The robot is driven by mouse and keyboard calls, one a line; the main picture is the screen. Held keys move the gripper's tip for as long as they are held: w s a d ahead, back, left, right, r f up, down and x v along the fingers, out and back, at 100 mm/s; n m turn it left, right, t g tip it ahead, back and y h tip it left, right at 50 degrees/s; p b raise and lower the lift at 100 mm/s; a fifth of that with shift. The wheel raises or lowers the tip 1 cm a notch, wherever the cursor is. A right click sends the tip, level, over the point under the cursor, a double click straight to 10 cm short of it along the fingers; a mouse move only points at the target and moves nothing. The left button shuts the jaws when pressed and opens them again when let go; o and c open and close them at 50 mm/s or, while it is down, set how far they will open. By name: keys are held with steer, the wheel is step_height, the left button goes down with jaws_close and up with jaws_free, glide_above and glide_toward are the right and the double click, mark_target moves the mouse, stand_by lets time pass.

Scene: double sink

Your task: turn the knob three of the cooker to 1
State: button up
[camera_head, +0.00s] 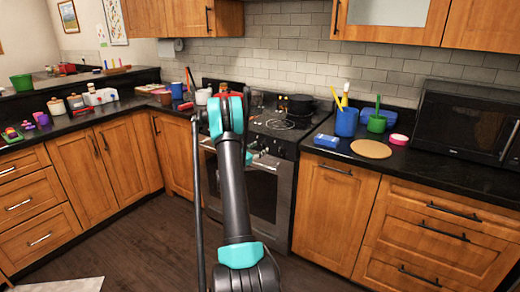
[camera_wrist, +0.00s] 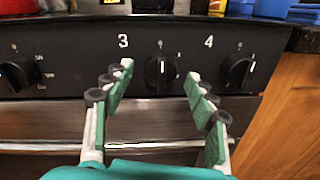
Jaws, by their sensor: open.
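The cooker (camera_head: 268,189) stands between the cabinets in the head view, partly hidden behind my arm. In the wrist view its black control panel (camera_wrist: 80,65) carries several knobs. Knob three (camera_wrist: 160,70) is black, with the number 3 at its upper left and a white mark near its top. My gripper (camera_wrist: 159,76) is open, with one finger on each side of knob three. The fingers appear apart from the knob; how far the tips are from the panel is unclear. In the head view my gripper is largely hidden by my arm.
Another knob (camera_wrist: 20,72) lies to the left and knob four (camera_wrist: 239,70) to the right, close to the right finger. A black pot (camera_head: 298,104) stands on the hob. The oven handle (camera_wrist: 130,147) runs below the panel.

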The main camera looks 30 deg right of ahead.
steer(key=shift+w+d, duration=0.15)
steer(key=shift+d, duration=0.4)
steer(key=c, duration=1.2)
steer(key=shift+o, duration=0.2)
steer(key=m, duration=0.5)
steer(key=shift+m, duration=0.3)
steer(key=m, duration=0.5)
steer(key=shift+m+y, duration=0.3)
